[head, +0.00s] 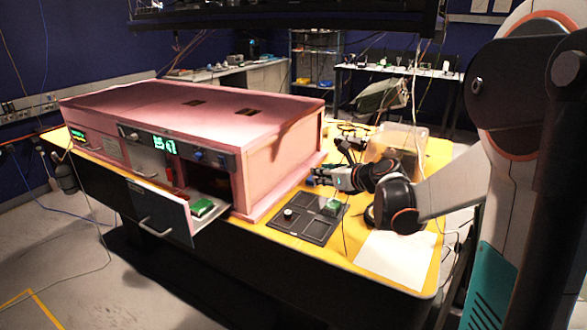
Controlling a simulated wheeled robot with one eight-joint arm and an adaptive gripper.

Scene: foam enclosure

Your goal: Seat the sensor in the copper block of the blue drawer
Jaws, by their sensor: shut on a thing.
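My gripper (318,179) is at the right end of the pink enclosure, above the yellow table just behind the dark tray. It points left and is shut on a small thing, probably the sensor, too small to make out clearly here. An open drawer (160,214) sticks out of the enclosure's front, with a dark grey-blue face and a handle. A green board (203,207) lies in the drawer. I cannot make out a copper block. My gripper is outside the enclosure, to the right of the drawer and apart from it.
The pink enclosure (190,105) has green displays and a dark opening above the drawer. The dark divided tray (302,229) holds a green piece (331,207) and a small round piece (288,214). A white sheet (397,259) and a clear bin (399,141) are on the table (425,275).

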